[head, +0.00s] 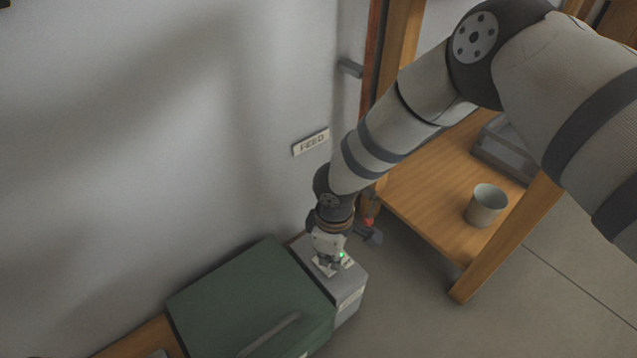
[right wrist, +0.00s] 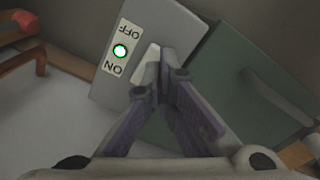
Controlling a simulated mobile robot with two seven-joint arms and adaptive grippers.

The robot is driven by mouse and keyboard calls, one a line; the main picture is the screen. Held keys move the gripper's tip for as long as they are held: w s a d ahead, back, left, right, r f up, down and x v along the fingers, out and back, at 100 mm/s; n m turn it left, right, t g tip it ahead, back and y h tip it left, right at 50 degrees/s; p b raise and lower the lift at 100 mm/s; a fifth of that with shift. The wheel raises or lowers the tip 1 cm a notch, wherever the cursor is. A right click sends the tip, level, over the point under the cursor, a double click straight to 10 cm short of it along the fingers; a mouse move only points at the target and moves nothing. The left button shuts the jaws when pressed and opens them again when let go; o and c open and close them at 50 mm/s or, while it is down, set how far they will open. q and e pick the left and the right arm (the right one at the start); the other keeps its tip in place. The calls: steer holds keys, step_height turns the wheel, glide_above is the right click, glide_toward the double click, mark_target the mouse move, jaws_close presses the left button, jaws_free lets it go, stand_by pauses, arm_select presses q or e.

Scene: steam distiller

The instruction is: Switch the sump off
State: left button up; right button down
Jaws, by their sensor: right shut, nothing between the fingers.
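The sump's grey switch box (head: 349,290) stands against the right side of a green lidded box (head: 250,295). In the right wrist view the switch box (right wrist: 185,22) carries a white ON/OFF label (right wrist: 115,69) with a lit green lamp (right wrist: 120,51). A pale rocker (right wrist: 148,60) sits beside the label, partly hidden by my fingertips. My right gripper (right wrist: 167,68) is shut and empty, its tips at or just over the rocker; I cannot tell whether they touch. In the head view my right gripper (head: 328,262) points down at the box top. My left gripper is not in view.
A wooden shelf (head: 420,200) with a pale cup (head: 487,205) and a grey bin (head: 500,150) stands right of the box. A FEED sign (head: 311,142) is on the wall behind. A red-handled valve (head: 369,222) lies close beside my right wrist. Open floor shows at lower right.

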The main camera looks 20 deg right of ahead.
steer(key=shift+f+b, duration=0.6)
steer(key=shift+f, duration=0.8)
stand_by(0.6)
steer(key=shift+r, duration=0.1)
steer(key=shift+w+r+p, duration=0.1)
steer(key=shift+r+p, duration=2.1)
steer(key=shift+r, duration=1.2)
steer(key=shift+f, duration=0.1)
